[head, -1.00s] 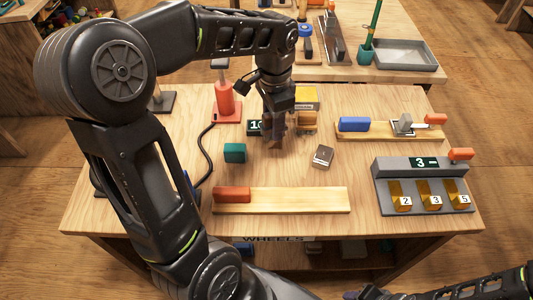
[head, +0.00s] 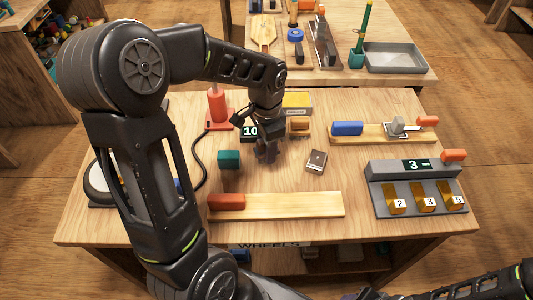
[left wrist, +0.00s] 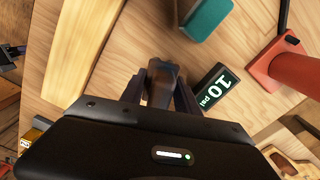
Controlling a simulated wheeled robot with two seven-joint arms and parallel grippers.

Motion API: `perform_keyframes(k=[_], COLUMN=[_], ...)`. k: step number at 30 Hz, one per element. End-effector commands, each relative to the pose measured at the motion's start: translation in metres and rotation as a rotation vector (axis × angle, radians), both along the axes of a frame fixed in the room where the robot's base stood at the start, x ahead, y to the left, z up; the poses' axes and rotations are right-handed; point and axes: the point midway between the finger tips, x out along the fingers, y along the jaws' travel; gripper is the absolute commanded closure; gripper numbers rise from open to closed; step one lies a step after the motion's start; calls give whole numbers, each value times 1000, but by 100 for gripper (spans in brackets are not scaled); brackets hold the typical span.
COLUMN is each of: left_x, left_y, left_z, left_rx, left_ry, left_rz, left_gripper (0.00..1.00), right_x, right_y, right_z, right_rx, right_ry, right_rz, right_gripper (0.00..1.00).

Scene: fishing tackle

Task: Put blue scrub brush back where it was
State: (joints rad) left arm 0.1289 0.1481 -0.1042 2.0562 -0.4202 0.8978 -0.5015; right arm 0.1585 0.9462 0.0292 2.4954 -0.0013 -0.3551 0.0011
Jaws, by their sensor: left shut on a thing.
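A blue block (head: 347,128) lies on the wooden board at right. A blue-topped thing (head: 295,34) is on the back table. Which of these is the brush is unclear. My right gripper (head: 362,294) barely shows at the bottom edge.
A red pump (head: 217,108) with a black hose and a display reading 10 (head: 250,132) stand behind the gripper. A board with a red block (head: 320,205) lies in front. Bare wood surrounds the small box.

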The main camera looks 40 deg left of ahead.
Motion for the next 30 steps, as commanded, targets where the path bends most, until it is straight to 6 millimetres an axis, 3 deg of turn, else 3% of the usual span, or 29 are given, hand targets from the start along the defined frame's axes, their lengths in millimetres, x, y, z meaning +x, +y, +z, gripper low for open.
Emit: perform_keyframes(k=[6,18,19,26,30], left_x=[-1,0,0,0,0], left_y=[0,0,0,0,0], left_z=[-27,-33,-31,-31,-31], left_rx=[1,0,0,0,0], left_ry=[3,1,1,2,2], left_rz=[0,-1,-1,-1,-1], left_gripper=[100,100,60,41,41], right_x=[0,0,0,0,0], right_y=[0,0,0,0,0], right_z=[1,-3,-1,-1,-1], right_rx=[0,0,0,0,0], right_ry=[0,0,0,0,0], right_rz=[0,0,0,0,0], right_gripper=[64,64,64,64,64])
